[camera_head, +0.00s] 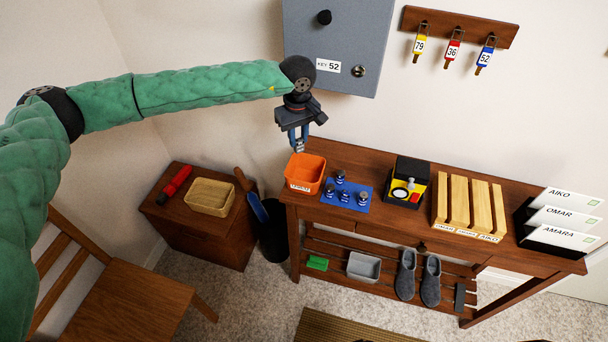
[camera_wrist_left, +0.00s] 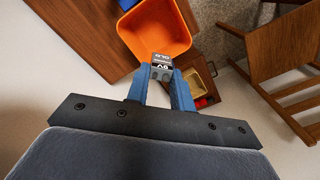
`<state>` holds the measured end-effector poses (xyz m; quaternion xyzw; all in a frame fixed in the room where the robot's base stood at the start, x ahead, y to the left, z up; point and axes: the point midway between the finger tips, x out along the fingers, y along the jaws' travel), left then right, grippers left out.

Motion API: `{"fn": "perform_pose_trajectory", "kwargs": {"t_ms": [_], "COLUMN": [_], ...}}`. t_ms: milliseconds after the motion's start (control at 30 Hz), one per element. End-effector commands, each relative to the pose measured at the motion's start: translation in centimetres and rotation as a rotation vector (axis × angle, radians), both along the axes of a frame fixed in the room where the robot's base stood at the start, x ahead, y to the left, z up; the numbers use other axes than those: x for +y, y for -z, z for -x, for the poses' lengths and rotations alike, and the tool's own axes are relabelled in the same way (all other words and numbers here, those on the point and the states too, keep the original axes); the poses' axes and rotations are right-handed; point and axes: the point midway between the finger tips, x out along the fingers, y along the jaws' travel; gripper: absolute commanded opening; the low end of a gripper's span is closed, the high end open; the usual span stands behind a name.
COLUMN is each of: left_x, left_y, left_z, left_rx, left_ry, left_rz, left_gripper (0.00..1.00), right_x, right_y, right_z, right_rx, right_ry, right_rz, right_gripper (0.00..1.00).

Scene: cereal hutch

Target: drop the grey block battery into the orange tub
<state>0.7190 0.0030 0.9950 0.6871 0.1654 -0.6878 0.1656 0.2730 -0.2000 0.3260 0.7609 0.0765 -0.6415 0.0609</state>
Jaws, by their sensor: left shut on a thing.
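The grey block battery (camera_wrist_left: 161,66) is held between the fingertips of my left gripper (camera_wrist_left: 161,80), which is shut on it. In the head view the left gripper (camera_head: 299,140) points down, with the small battery (camera_head: 299,147) at its tips. The orange tub (camera_head: 304,173) stands on the left end of the hutch top, just below the gripper. In the left wrist view the open tub (camera_wrist_left: 158,28) lies just beyond the battery, which overlaps its near rim in the picture. The tub looks empty where its inside shows. My right gripper is not in view.
A blue mat (camera_head: 327,191) with several small blue-and-white items is right of the tub. A black-and-yellow device (camera_head: 408,183) and a wooden slatted rack (camera_head: 468,205) stand farther right. A grey wall cabinet (camera_head: 340,45) hangs above. A low cabinet holds a basket (camera_head: 209,197).

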Motion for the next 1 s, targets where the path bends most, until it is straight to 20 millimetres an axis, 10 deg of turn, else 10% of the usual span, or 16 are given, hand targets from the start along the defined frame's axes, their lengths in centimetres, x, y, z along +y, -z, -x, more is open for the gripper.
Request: {"fn": "perform_pose_trajectory", "kwargs": {"t_ms": [667,700,800,1000], "left_x": [0.0,0.0,0.0,0.0], "left_y": [2.6,2.6,2.6,2.6], "left_z": [0.0,0.0,0.0,0.0], "left_rx": [0.000,0.000,0.000,0.000], "left_ry": [0.000,0.000,0.000,0.000], "left_rz": [0.000,0.000,0.000,0.000], "left_gripper": [0.01,0.31,0.49,0.49], "right_x": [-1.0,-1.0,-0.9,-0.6], "right_y": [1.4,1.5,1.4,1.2], "right_z": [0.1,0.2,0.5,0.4], "right_rx": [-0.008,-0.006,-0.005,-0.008], "right_ry": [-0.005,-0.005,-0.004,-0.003], "right_rz": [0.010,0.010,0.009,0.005], "right_gripper": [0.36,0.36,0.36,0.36]}}
